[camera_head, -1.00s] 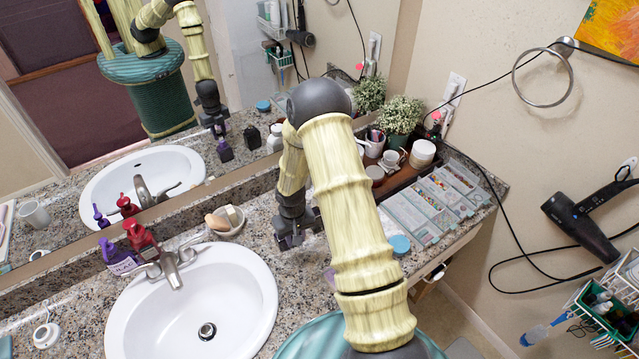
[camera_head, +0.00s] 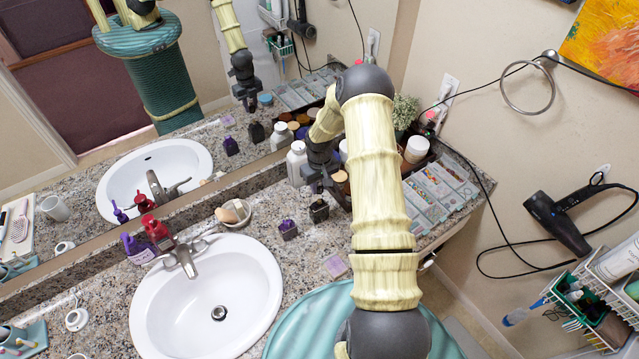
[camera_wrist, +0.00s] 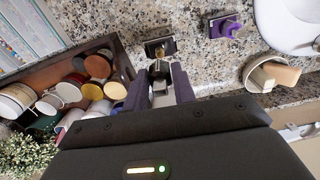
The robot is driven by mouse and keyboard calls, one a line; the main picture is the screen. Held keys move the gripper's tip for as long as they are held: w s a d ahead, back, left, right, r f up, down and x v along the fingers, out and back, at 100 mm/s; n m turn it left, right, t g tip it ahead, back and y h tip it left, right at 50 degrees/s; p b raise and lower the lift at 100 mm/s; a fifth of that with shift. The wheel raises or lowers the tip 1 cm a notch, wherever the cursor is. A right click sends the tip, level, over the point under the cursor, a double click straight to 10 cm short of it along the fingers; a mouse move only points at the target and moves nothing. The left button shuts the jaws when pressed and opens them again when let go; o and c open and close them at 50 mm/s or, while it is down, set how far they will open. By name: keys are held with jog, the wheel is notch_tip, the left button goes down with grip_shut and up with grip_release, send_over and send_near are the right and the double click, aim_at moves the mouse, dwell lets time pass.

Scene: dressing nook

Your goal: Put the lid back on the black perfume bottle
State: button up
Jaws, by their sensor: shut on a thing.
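The black perfume bottle (camera_head: 319,211) stands upright on the granite counter, with no lid on it. In the wrist view its dark body (camera_wrist: 158,48) and gold neck show just beyond my fingertips. My gripper (camera_head: 322,184) points down close above the bottle. In the wrist view my gripper (camera_wrist: 160,84) is shut on a small dark lid (camera_wrist: 159,69), held between the two fingers. The lid is near the neck in this view; whether they touch I cannot tell. In the head view the lid is hard to make out against my gripper.
A purple bottle (camera_head: 288,229) stands close by on the sink side. A wooden tray (camera_wrist: 122,62) of jars lies on the other side. A white bottle (camera_head: 297,164) stands behind, near the mirror. A soap dish (camera_head: 236,213) and sink (camera_head: 205,300) are to the left.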

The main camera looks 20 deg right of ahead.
aim_at(319, 200)
jog(key=shift+f+b, duration=2)
jog(key=shift+f, duration=1.2)
jog(key=shift+f+b, duration=0.15)
jog(key=shift+b, duration=0.45)
dwell(0.6)
jog(key=o, duration=1.6)
jog(key=shift+r+p, duration=2)
jog(key=shift+r, duration=1.55)
